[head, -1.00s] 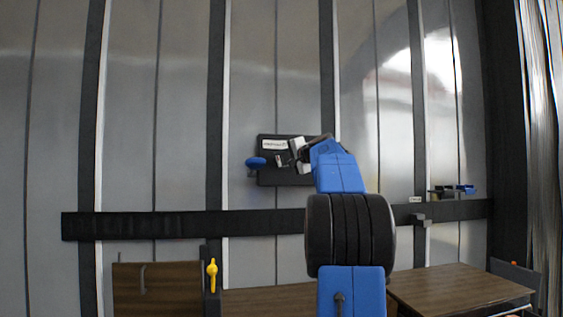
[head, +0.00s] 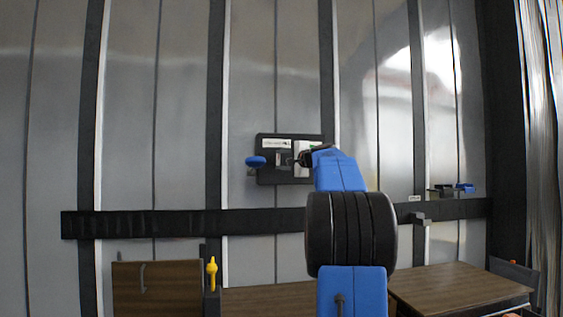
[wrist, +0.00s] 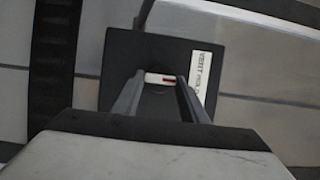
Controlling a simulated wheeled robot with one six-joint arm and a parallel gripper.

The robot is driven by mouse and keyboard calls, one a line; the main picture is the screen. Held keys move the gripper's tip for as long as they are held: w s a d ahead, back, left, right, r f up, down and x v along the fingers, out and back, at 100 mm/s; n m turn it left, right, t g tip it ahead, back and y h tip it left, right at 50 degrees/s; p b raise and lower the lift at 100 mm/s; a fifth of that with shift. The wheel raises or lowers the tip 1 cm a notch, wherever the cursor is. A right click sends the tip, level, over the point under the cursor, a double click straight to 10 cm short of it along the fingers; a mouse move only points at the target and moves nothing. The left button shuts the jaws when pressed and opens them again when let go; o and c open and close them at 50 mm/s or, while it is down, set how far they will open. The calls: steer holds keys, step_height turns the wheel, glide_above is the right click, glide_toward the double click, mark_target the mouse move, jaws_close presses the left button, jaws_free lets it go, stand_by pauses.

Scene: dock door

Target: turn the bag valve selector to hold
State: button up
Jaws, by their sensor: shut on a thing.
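A dark square valve panel (head: 266,174) is mounted on the metal wall. It bears a white label (head: 274,143) along its top. In the wrist view the label (wrist: 201,80) stands at the panel's right and reads something like "VENT HOLD"; the rest is too small to read. My gripper (wrist: 161,84) is shut on the selector, one finger at each end. In the head view my gripper (head: 287,160) is at the panel and hides most of the selector.
A blue knob (head: 256,161) sticks out at the panel's left edge. A dark rail (head: 180,223) runs along the wall below. A yellow handle (head: 212,272) stands lower left. A wooden table (head: 455,292) is lower right, and small blue bins (head: 465,188) are on the right wall.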

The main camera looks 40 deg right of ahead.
steer(key=o, duration=1)
steer(key=shift+f, duration=0.1)
steer(key=shift+o, duration=0.2)
steer(key=shift+s, duration=0.15)
steer(key=shift+s, duration=0.3)
steer(key=s+a, duration=0.2)
steer(key=s, duration=1.4)
steer(key=shift+s+a, duration=0.15)
steer(key=shift+a, duration=0.2)
